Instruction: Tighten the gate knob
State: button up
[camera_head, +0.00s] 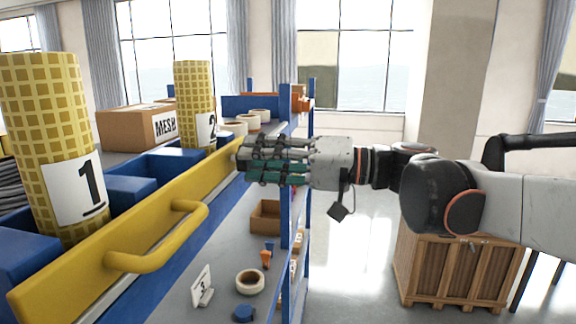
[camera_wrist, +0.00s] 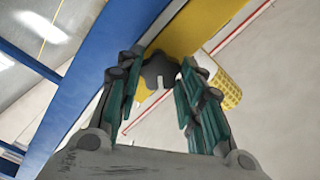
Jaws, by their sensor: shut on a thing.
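The yellow gate (camera_head: 130,249) with its curved handle (camera_head: 165,240) runs along the front of the blue shelf. My gripper (camera_head: 244,160) reaches in from the right to the gate's far end. In the wrist view, the dark lobed gate knob (camera_wrist: 158,70) sits between the fingers of my gripper (camera_wrist: 160,80), against the yellow gate (camera_wrist: 203,26). My gripper is shut on the knob. The fingers hide the knob in the head view. I cannot tell how tight the knob is.
A yellow mesh roll marked 1 (camera_head: 47,130) and another roll (camera_head: 194,95) stand behind the gate. A blue post (camera_head: 285,225) rises beside my gripper. Below are a tape roll (camera_head: 249,281) and a number card (camera_head: 202,286). A wooden crate (camera_head: 455,270) stands at right.

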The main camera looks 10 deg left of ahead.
jog(key=shift+m+b, duration=1)
jog(key=shift+m, duration=3.6)
jog(key=o, duration=1.1)
jog(key=shift+c, duration=0.2)
jog(key=s+d, duration=0.1)
jog(key=d, duration=1.1)
